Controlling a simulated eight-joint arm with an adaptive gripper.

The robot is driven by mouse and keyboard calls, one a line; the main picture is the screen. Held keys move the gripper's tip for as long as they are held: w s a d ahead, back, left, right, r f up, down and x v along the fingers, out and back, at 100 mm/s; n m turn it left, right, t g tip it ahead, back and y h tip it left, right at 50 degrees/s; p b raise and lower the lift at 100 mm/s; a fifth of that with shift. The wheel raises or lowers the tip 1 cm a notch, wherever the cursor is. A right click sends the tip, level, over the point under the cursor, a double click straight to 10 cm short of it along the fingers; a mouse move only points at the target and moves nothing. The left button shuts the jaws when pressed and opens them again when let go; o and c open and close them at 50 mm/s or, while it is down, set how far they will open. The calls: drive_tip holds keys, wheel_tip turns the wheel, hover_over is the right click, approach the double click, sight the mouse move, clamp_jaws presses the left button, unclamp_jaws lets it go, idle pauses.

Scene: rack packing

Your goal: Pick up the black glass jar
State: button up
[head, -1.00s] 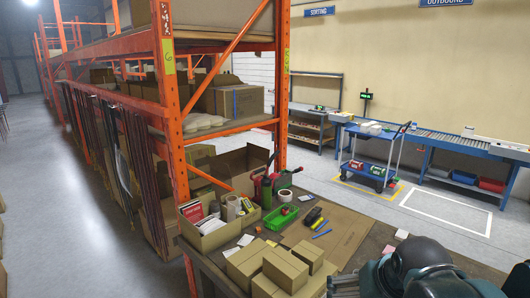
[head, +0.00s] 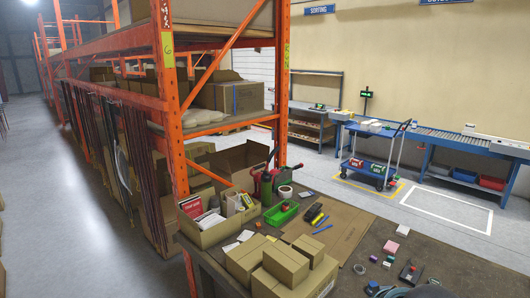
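I cannot pick out a black glass jar with certainty in the head view. Small dark things lie on the right part of the workbench (head: 376,253), among them a dark box-like item (head: 410,271) with a red spot. They are too small to name surely. Dark and teal shapes, which look like part of my arm, show at the bottom edge right of centre. My gripper's fingertips are not visible.
Cardboard boxes (head: 286,262) stand at the bench's front. A carton of supplies (head: 207,232), a green tray (head: 281,213) and a yellow-black tool (head: 314,213) sit behind. An orange rack (head: 172,120) rises at the left. A blue cart (head: 365,172) stands beyond.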

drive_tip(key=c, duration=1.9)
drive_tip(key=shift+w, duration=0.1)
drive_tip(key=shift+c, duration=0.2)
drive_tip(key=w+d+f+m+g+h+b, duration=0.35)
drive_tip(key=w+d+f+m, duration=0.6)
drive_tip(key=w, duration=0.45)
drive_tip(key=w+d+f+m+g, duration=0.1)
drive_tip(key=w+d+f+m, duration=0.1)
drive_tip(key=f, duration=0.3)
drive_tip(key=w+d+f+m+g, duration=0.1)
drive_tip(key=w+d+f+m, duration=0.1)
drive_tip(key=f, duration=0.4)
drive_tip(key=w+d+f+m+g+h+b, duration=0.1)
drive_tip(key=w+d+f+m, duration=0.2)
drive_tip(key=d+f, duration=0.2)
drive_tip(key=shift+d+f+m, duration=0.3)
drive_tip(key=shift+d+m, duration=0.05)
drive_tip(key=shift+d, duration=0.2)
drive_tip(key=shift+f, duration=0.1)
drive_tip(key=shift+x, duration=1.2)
